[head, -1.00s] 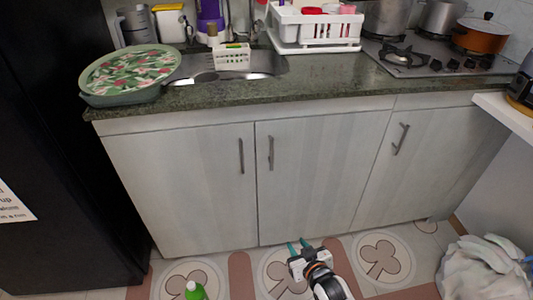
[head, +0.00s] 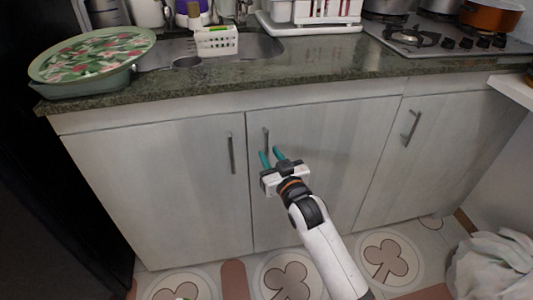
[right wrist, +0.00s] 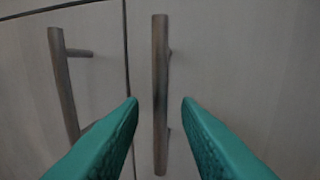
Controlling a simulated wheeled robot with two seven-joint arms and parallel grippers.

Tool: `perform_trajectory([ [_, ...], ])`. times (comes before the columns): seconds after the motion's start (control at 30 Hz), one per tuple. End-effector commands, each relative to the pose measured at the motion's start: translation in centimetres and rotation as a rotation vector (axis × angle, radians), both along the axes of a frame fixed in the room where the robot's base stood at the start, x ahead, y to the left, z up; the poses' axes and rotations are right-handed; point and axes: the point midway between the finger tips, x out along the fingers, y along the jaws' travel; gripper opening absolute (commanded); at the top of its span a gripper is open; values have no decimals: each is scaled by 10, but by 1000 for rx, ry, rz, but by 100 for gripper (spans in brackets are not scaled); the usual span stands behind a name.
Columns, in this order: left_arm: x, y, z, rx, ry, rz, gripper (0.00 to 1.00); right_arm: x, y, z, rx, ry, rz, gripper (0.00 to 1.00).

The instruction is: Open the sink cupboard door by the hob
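The sink cupboard has two pale wood doors. The door on the hob side (head: 320,190) is the middle one of the row and looks closed. Its upright metal bar handle (head: 266,138) is at its upper left edge. My right gripper (head: 270,153) is in front of this door, just below the handle in the head view. In the right wrist view its teal fingers (right wrist: 160,103) are apart, with the handle (right wrist: 160,60) showing between and beyond them. I cannot tell whether the fingers are level with the bar in depth.
The neighbouring left door (head: 160,190) has its own handle (head: 231,153) close by, also in the right wrist view (right wrist: 64,85). The right door handle (head: 411,127) is under the hob (head: 430,38). The green worktop (head: 300,68) overhangs above.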

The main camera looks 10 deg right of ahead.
Motion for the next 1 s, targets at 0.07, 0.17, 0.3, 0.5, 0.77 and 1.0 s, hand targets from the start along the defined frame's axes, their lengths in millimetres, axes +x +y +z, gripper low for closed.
perform_trajectory([
  [0.07,0,0,-4,0,0,0,36,12,2,-1,1,0,0,30],
  [0.17,0,0,-6,0,0,0,36,22,4,-1,1,0,0,30],
  [0.3,0,0,-7,0,0,0,36,28,6,-1,1,1,0,30],
  [0.5,0,0,-6,0,-1,0,36,28,6,0,1,1,0,30],
  [0.77,0,0,-6,0,-1,0,36,28,6,0,1,1,0,0],
  [1.0,0,0,-6,0,0,0,36,28,6,0,0,1,0,0],
])
